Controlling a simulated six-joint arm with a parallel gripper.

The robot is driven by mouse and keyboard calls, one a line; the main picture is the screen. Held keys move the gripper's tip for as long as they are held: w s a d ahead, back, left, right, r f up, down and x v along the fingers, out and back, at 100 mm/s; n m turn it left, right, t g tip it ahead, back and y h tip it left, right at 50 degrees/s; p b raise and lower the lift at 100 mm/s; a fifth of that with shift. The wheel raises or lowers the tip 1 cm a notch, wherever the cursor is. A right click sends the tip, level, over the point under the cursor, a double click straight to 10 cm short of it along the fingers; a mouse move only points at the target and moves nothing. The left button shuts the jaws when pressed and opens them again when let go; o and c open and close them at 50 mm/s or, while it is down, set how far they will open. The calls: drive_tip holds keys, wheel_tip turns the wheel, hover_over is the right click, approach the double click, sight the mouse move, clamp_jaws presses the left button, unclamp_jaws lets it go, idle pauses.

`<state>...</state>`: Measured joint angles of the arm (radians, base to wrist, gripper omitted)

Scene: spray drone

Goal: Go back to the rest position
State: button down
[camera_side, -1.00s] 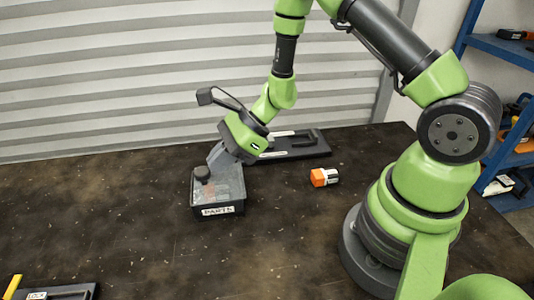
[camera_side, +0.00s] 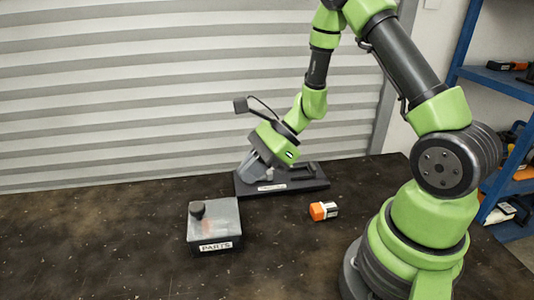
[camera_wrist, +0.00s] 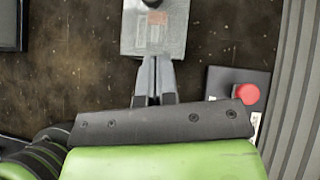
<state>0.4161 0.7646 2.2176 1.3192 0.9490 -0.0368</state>
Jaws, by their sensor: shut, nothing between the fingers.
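My gripper (camera_side: 246,174) is shut and empty. In the side view it is tilted down, above and behind the right part of the grey PARTS box (camera_side: 225,246), in front of a dark base plate with a white label (camera_side: 303,183). The box has a translucent lid with a black knob (camera_side: 197,209) lying on it. In the wrist view the closed fingertips (camera_wrist: 156,60) point toward the box lid (camera_wrist: 172,35), apparently above its near edge; the gap is hard to judge.
An orange and white block (camera_side: 323,211) lies on the dark table, right of the box. In the wrist view, a red knob (camera_wrist: 247,94) sits on a dark base at the right. A blue shelf (camera_side: 490,80) stands at the far right. The table left of the box is clear.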

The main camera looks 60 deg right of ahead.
drive_tip(key=s+a+r+n+t+h, duration=0.1)
drive_tip(key=s+r+n+h, duration=0.2)
drive_tip(key=s+r+n, duration=0.4)
drive_tip(key=s+a+r+n+t+h, duration=0.1)
drive_tip(key=s+r+n+h, duration=0.2)
drive_tip(key=s+r+n, duration=0.5)
drive_tip(key=shift+s+a+r+n, duration=0.15)
drive_tip(key=shift+a+r+n, duration=0.1)
drive_tip(key=shift+r+n, duration=2.35)
drive_tip(key=shift+f, duration=0.1)
